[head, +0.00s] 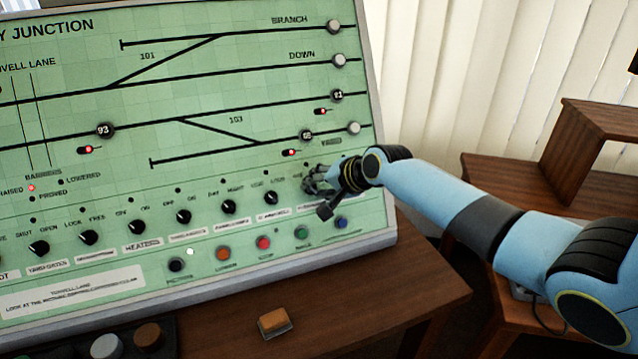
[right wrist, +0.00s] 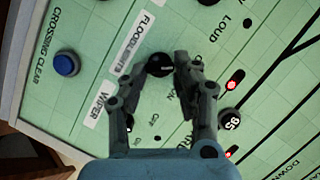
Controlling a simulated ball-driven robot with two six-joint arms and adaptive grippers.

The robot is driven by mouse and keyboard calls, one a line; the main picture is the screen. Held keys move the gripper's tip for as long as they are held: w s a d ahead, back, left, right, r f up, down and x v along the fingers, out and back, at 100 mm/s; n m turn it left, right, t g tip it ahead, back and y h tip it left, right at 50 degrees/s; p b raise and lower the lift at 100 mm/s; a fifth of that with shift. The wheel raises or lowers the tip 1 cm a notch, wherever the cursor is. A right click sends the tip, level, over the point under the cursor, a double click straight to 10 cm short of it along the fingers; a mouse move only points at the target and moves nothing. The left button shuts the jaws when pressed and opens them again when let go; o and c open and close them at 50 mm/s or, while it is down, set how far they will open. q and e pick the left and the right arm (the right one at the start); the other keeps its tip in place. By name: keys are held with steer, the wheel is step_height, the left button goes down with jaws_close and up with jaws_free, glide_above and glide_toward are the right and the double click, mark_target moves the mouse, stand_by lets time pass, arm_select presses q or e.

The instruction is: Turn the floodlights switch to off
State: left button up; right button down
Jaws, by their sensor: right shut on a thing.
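The floodlights switch is a small black rotary knob (right wrist: 160,66) on the green panel, beside the white FLOODLIGHTS label (right wrist: 132,42) in the right wrist view. My right gripper (right wrist: 163,68) has its two dark fingers on either side of this knob and is shut on it. In the head view my right gripper (head: 318,185) reaches the right end of the knob row and hides the knob. An ON mark shows near the knob; its pointer direction cannot be made out. My left gripper is not in view.
Other black knobs (head: 228,207) stand in a row to the left. Coloured push buttons, including a red one (head: 263,242) and a blue one (head: 341,223), lie below. An orange block (head: 273,322) sits on the wooden desk (head: 400,300). A wooden shelf (head: 590,150) stands at right.

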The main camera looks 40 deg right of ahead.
steer(key=shift+f, duration=0.1)
stand_by(0.3)
steer(key=c, duration=1)
jaws_free()
steer(key=v, duration=1.2)
